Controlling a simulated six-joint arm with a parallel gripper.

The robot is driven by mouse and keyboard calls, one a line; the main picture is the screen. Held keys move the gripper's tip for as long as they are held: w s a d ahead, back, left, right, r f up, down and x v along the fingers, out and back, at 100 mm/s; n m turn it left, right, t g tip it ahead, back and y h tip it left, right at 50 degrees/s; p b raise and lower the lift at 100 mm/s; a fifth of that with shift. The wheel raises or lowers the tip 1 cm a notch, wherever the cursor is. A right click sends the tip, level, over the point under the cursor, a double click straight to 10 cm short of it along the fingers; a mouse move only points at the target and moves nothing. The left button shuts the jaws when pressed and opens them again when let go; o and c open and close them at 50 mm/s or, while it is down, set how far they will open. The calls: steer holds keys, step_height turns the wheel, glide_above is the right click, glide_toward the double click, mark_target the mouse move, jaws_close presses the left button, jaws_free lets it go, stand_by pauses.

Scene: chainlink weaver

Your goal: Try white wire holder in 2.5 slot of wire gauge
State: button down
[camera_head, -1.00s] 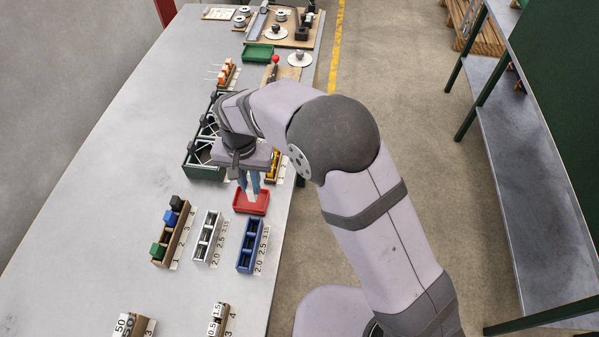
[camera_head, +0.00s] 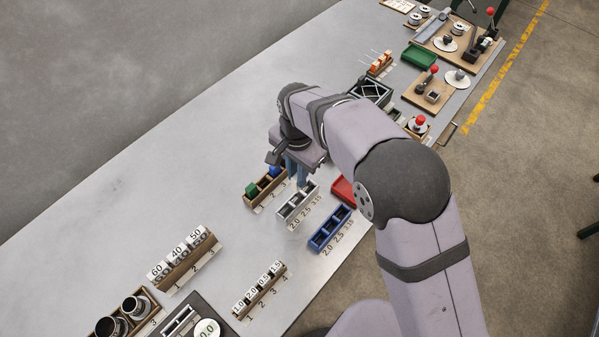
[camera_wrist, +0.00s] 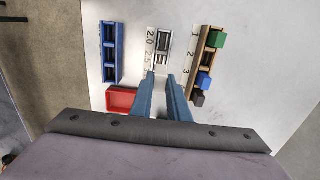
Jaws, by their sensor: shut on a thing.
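My gripper (camera_head: 302,182) points down over the far end of the grey-white wire gauge (camera_head: 291,211), which is marked 2.0, 2.5 and 3.15. In the wrist view the gauge (camera_wrist: 162,37) lies just beyond my blue fingers (camera_wrist: 161,76), with 2.0 and 2.5 readable. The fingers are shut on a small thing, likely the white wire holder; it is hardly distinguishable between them. The fingertips hide the gauge's 3.15 end. I cannot tell their height above it.
A blue gauge (camera_head: 331,229) and a red tray (camera_head: 343,191) stand close by. Bare bench lies beyond.

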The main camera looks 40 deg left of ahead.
steer(key=shift+f+b, duration=2.45)
steer(key=shift+f, duration=1)
steer(key=c, duration=1.6)
jaws_free()
steer(key=shift+r, duration=0.1)
steer(key=shift+r+b, duration=1.3)
steer(key=shift+r, duration=2.25)
steer(key=shift+w, duration=0.1)
